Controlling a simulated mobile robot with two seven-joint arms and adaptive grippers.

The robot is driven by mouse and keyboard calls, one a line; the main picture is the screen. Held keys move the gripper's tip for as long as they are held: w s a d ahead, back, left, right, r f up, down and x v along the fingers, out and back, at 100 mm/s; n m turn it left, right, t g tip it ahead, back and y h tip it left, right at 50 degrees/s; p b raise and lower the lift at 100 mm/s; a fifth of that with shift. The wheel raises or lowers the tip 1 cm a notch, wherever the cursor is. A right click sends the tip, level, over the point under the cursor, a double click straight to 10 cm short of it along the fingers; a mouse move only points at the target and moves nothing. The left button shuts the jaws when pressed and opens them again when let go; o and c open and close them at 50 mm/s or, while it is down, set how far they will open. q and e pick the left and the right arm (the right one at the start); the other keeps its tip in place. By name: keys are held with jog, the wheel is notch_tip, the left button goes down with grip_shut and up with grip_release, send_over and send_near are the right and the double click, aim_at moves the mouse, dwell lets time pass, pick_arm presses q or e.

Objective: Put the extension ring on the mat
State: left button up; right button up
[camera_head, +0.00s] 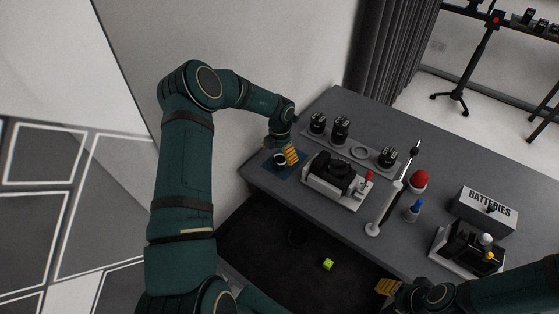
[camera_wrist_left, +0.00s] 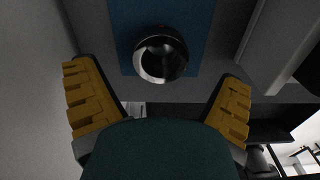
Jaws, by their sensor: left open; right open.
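The extension ring (camera_wrist_left: 176,62) is a short black ring with a bright silver inner rim. It sits on the blue mat (camera_wrist_left: 125,30) in the left wrist view. In the head view the ring (camera_head: 279,160) and the mat (camera_head: 290,172) are at the table's left corner, the ring partly hidden by my gripper. My left gripper (camera_head: 289,156) is open beside the ring. In the left wrist view its yellow fingers (camera_wrist_left: 155,78) are wide apart, with the ring ahead between them and touching neither. My right gripper (camera_head: 387,287) is at the table's front edge, its fingers partly hidden.
A grey tray (camera_head: 373,161) holds black lens parts and a pale round ring or seat. A camera device (camera_head: 336,180) stands right of the mat. A white post (camera_head: 385,208), a red dome (camera_head: 418,179) and a batteries box (camera_head: 484,211) stand further right.

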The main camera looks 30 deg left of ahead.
aim_at(280, 160)
pick_arm(q)
notch_tip(280, 160, up, 8)
dwell(0.8)
